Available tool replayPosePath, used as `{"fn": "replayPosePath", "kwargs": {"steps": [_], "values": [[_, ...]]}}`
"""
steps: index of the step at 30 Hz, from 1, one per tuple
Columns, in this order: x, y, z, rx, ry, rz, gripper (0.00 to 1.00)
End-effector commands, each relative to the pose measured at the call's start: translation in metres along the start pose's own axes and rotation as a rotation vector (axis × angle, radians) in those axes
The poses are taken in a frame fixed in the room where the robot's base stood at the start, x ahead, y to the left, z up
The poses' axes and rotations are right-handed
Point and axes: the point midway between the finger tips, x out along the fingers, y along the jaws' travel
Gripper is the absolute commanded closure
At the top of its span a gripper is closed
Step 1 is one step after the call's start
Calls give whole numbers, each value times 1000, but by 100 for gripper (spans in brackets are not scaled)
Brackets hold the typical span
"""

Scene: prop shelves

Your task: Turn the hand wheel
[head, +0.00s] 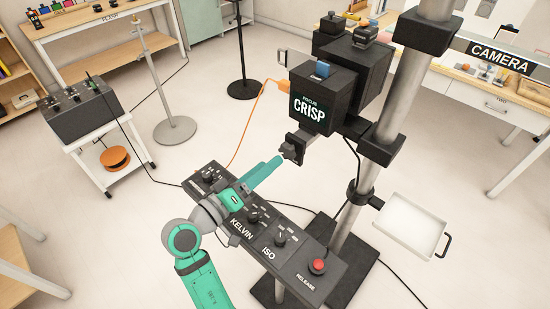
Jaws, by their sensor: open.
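A small dark lobed knob (289,150), which looks like the hand wheel, sits on a dark bracket (300,138) below the black camera box labelled "FOCUS CRISP" (310,104). My teal gripper (280,160) reaches up and right from the lower left, above the control panel. Its fingertips are close to the knob's lower left side. The fingers overlap in this view, so the gap between them hardly shows. I cannot tell whether they touch the knob. Nothing shows held in the gripper, which is open.
A black control panel (262,223) with knobs and a red release button (317,266) lies below my arm. A thick metal column (400,95) stands right of the camera box. A white tray (411,226) sticks out lower right. An orange cable (250,118) hangs left.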

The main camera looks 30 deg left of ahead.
Motion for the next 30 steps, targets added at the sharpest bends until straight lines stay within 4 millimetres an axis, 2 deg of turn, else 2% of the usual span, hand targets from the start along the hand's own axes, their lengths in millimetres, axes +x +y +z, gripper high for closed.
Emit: {"fn": "replayPosePath", "kwargs": {"steps": [3,10,30], "values": [[-22,0,0,1,2,-3,42],[-45,0,0,-1,1,0,42],[-48,0,0,0,0,0,42]]}}
